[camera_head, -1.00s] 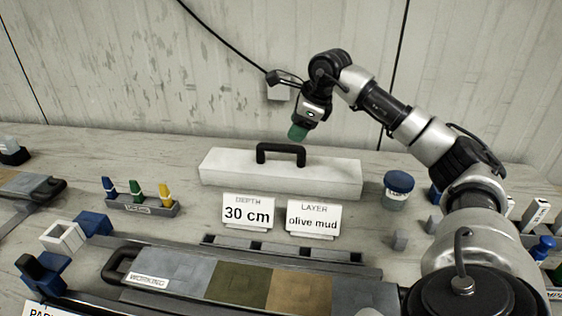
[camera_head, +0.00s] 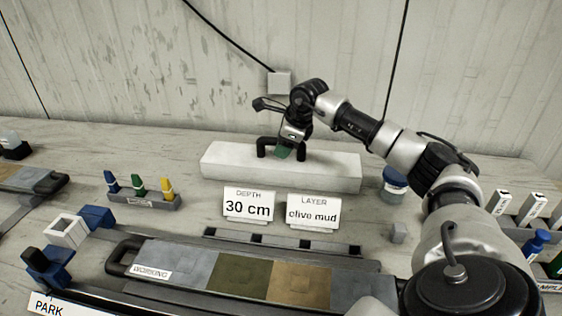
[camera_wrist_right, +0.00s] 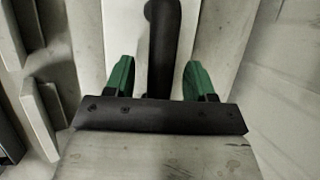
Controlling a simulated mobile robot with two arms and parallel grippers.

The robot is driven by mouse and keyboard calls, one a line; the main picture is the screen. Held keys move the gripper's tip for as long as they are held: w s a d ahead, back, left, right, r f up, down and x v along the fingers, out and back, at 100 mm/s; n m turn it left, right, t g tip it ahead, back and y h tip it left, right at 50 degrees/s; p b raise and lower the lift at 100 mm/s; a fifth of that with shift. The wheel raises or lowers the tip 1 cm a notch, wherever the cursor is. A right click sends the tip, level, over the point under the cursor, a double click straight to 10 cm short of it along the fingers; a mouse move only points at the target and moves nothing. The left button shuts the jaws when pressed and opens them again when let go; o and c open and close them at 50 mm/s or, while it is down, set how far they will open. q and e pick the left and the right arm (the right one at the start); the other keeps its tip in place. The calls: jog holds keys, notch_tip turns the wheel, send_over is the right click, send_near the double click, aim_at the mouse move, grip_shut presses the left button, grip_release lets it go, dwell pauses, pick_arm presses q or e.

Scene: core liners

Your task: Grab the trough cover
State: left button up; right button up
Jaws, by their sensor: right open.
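The trough cover (camera_head: 225,165) is a long white block with a black handle (camera_head: 262,148) on top. It lies on the table at the back middle. My right gripper (camera_head: 284,153) is at the handle, with its green fingertips low beside the bar in the head view. In the right wrist view the gripper (camera_wrist_right: 158,82) is open. Its two green fingers stand apart on either side of the black handle (camera_wrist_right: 164,45), with gaps on both sides. Part of the handle is hidden behind the gripper in the head view. My left gripper does not show.
Two cards, "30 cm" (camera_head: 248,204) and "olive mud" (camera_head: 312,212), stand before the cover. A working core tray (camera_head: 185,262) lies in front of them. A blue-lidded jar (camera_head: 394,188) stands right of the cover. A rack of coloured markers (camera_head: 152,202) is at left.

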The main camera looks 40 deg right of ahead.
grip_shut()
